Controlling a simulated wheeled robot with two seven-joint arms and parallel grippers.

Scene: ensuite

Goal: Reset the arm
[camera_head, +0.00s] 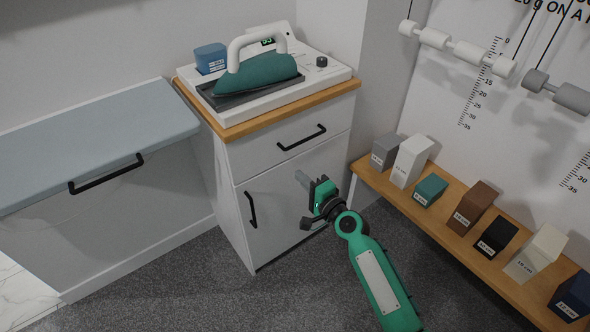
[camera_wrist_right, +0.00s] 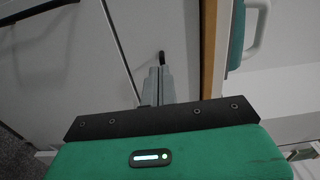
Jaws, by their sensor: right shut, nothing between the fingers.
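My right arm, green and black, comes in from the bottom right of the head view. Its gripper (camera_head: 302,178) is shut and empty, in front of the white cabinet (camera_head: 290,205), near the top of its door. In the right wrist view the gray fingers (camera_wrist_right: 158,86) are together, with a dark handle (camera_wrist_right: 161,57) showing beyond their tips. I cannot tell whether the fingers touch the cabinet. My left gripper is not in view.
A green iron (camera_head: 255,75) stands on a white station (camera_head: 320,72) on the cabinet's wooden top, beside a blue box (camera_head: 211,58). Right, a wooden shelf (camera_head: 440,222) holds several labelled blocks. Left is a blue-topped unit (camera_head: 95,140). Gray carpet (camera_head: 200,285) in front is clear.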

